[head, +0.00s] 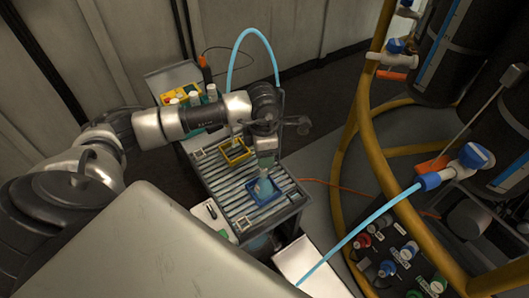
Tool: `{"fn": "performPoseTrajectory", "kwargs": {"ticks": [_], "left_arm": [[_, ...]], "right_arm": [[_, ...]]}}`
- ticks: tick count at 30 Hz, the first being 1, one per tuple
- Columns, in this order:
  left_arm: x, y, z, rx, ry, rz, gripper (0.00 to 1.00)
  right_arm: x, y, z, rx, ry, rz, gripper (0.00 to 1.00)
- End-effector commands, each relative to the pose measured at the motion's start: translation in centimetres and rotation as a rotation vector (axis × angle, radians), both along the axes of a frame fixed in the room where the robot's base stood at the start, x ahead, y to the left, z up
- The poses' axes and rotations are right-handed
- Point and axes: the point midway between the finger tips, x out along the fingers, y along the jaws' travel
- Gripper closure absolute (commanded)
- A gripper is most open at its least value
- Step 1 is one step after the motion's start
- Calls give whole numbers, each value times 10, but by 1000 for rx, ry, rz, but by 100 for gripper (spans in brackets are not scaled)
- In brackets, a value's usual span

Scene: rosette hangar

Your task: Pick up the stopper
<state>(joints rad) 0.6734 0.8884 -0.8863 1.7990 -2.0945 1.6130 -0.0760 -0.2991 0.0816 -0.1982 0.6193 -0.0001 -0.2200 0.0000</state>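My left arm comes in from the left and its gripper (266,164) points down over the slatted bench (234,200). Just under the fingertips is a pale blue, translucent item (263,188) inside a square blue frame (275,196). I cannot tell whether the fingers touch it, or whether they are open or shut. I cannot single out the stopper for certain; the pale blue item is small and partly hidden by the gripper. My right gripper is not in view.
A yellow frame (236,153) stands on the bench behind the blue one. White-capped bottles (194,98) stand at the back, behind my arm. A light blue hose (366,228) runs to a blue valve (475,156) at right. Yellow pipe rails (352,140) and a connector panel (398,262) bound the right side.

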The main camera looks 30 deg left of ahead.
Motion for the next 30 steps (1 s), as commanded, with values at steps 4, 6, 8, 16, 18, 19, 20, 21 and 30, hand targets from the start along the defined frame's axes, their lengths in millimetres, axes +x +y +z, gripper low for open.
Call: {"fn": "performPoseTrajectory", "kwargs": {"ticks": [4, 6, 8, 16, 18, 19, 20, 21, 30], "left_arm": [[0, -1, -18, -3, 1, 1, 40], [0, -1, -22, -3, 0, 0, 40], [0, -1, -26, -3, 0, 0, 40], [-2, -1, -65, -5, 1, 1, 40], [-2, -1, -71, -5, 1, 1, 40], [-2, -1, -73, -5, 1, 1, 40], [-2, -1, -74, -6, 0, 1, 40], [-2, -2, -75, -6, -1, 0, 40], [-2, -1, -74, -5, -2, 0, 60]], "right_arm": [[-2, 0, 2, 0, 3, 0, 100], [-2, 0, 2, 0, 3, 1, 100], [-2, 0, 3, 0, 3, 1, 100], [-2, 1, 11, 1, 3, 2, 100], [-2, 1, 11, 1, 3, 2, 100], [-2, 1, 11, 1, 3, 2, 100], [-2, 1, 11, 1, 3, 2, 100], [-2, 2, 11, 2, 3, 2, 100], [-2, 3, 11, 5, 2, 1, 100]]}}
